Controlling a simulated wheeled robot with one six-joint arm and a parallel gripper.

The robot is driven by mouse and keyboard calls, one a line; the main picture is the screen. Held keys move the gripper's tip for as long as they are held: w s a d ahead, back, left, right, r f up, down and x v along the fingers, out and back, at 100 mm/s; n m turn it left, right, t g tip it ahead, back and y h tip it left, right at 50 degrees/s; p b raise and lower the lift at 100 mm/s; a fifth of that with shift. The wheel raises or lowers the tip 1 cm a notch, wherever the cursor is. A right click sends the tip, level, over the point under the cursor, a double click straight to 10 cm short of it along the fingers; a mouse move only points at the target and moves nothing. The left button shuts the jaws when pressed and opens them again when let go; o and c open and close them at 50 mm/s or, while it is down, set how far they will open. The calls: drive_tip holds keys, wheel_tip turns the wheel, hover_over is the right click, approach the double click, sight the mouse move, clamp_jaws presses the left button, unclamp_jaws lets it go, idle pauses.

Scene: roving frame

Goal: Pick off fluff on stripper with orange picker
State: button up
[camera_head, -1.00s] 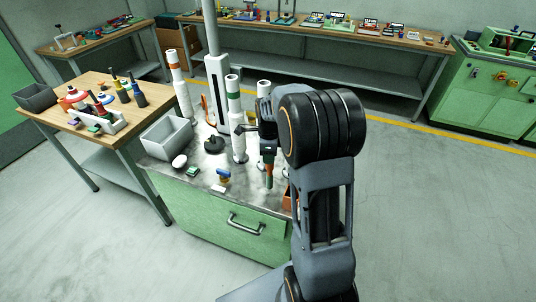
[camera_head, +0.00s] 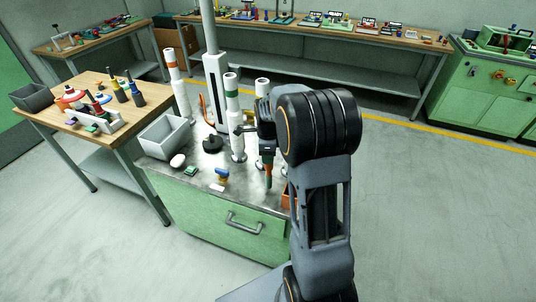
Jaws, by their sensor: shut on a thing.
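My gripper (camera_head: 266,136) is over the right part of the metal-topped green cabinet, partly hidden by my own arm. Another white post (camera_head: 262,87) is partly hidden behind my gripper. I cannot make out which thing is the stripper, or any fluff.
A grey bin (camera_head: 165,140), a white rounded thing (camera_head: 178,160), a dark round base (camera_head: 212,144) and a small blue-and-yellow thing (camera_head: 222,175) are on the cabinet (camera_head: 215,205). An orange box (camera_head: 287,197) shows beside my arm. A wooden table (camera_head: 95,85) stands left. Floor at right is clear.

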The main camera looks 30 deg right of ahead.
drive_tip(key=shift+f+b, duration=0.6)
drive_tip(key=shift+f, duration=0.3)
drive_tip(key=shift+w+a+p, duration=1.1)
drive_tip(key=shift+w+a, duration=2.3)
drive_tip(key=shift+w, duration=0.3)
drive_tip(key=shift+s+d+f+b, duration=0.1)
drive_tip(key=shift+s+d+b, duration=0.35)
drive_tip(key=shift+s+d, duration=1.35)
drive_tip(key=shift+s+d+f+b, duration=0.1)
drive_tip(key=shift+s+d+b, duration=0.3)
drive_tip(key=shift+s+d, duration=1.4)
drive_tip(key=shift+s+a, duration=0.2)
drive_tip(key=shift+r, duration=0.1)
